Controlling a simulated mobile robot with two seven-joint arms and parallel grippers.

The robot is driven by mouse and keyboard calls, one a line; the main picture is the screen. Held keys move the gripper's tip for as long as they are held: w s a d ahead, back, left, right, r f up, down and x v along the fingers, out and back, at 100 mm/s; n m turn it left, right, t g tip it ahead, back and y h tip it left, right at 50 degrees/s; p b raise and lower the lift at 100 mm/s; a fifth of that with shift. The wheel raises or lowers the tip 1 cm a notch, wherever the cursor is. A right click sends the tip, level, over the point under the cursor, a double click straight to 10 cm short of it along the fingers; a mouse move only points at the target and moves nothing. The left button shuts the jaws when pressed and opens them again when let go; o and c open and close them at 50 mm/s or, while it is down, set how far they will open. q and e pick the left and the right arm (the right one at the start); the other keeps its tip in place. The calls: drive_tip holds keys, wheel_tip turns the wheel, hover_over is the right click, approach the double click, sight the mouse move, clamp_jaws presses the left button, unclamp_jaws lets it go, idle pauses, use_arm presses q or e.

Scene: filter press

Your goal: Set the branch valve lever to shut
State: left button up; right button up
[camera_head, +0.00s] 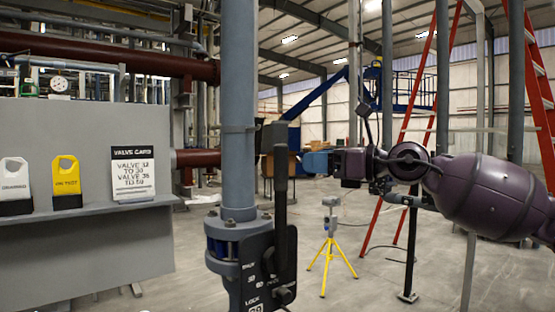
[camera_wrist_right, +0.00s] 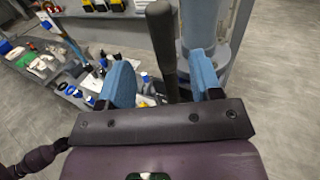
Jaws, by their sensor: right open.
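The branch valve (camera_head: 228,245) sits on a grey vertical pipe at the centre of the head view. Its black lever (camera_head: 281,190) stands nearly upright beside the pipe, in front of a black marked plate (camera_head: 262,270). The lever also shows in the wrist view (camera_wrist_right: 162,45). My right gripper (camera_head: 312,162) is open and empty, just right of the lever's upper part in the head view. In the wrist view its blue fingers (camera_wrist_right: 163,80) stand on either side of the lever's line. I see no clear contact. My left gripper is not in view.
A grey panel with a shelf (camera_head: 95,210) at left holds a valve card (camera_head: 133,172), a yellow tag (camera_head: 66,180) and a white tag (camera_head: 15,183). A yellow tripod (camera_head: 330,255) and red ladder (camera_head: 400,130) stand behind my right arm. Cluttered shelves (camera_wrist_right: 75,85) show in the wrist view.

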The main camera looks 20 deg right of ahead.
sight(279, 159)
drive_tip(key=p+x, duration=0.1)
drive_tip(key=x, duration=0.7)
drive_tip(key=shift+w+a, duration=0.2)
drive_tip(key=shift+w, duration=0.15)
drive_tip(key=shift+x, duration=0.8)
clamp_jaws()
